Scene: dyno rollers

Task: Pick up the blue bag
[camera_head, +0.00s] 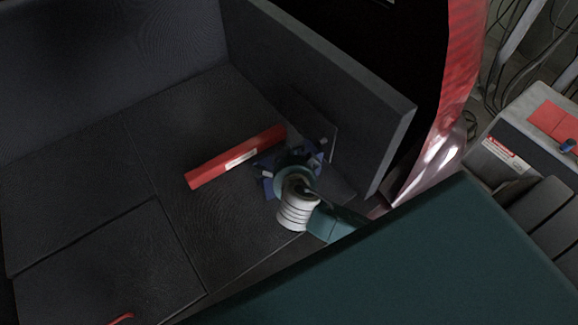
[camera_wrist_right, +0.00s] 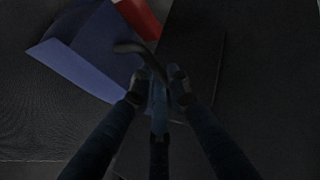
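The blue bag (camera_head: 266,172) is in the dark bin-like space, mostly hidden under my right gripper in the head view. In the right wrist view the blue bag (camera_wrist_right: 85,55) fills the upper left, with a dark curved strap or handle (camera_wrist_right: 130,48) reaching toward the fingers. My right gripper (camera_wrist_right: 158,88) has its fingertips close by the end of this strap. The picture is too dark to tell whether they close on it. In the head view my right gripper (camera_head: 300,165) is over the bag. My left gripper is not in view.
A long red box (camera_head: 236,157) with a white label lies just left of the bag; its end (camera_wrist_right: 138,18) shows in the right wrist view. A dark upright panel (camera_head: 320,85) stands close behind and right of the bag. The dark floor at left is mostly clear.

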